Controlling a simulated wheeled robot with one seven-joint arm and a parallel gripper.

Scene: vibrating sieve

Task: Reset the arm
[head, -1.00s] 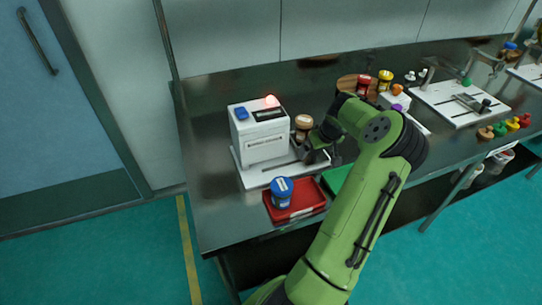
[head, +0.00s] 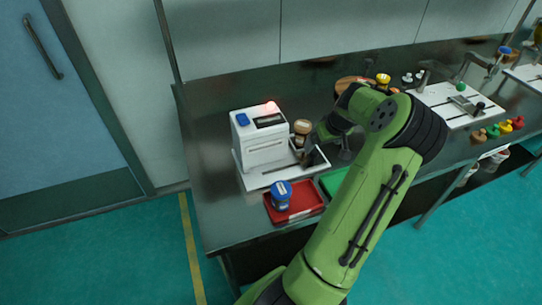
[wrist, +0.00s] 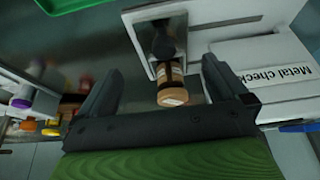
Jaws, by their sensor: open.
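My gripper (wrist: 160,95) is open and empty in the wrist view, its two dark fingers apart. A brown-capped jar (wrist: 172,88) shows between and beyond the fingers; whether they touch it cannot be told. In the head view the jar (head: 302,130) stands at the right side of the white metal checker (head: 262,150), on its white base.
A red tray (head: 312,205) holds a blue-lidded jar (head: 281,194) in front of the checker. A green tray (head: 331,182) lies beside it, partly behind my arm. White fixtures (head: 455,103) and coloured knobs (head: 505,127) stand to the right. The table's left end is clear.

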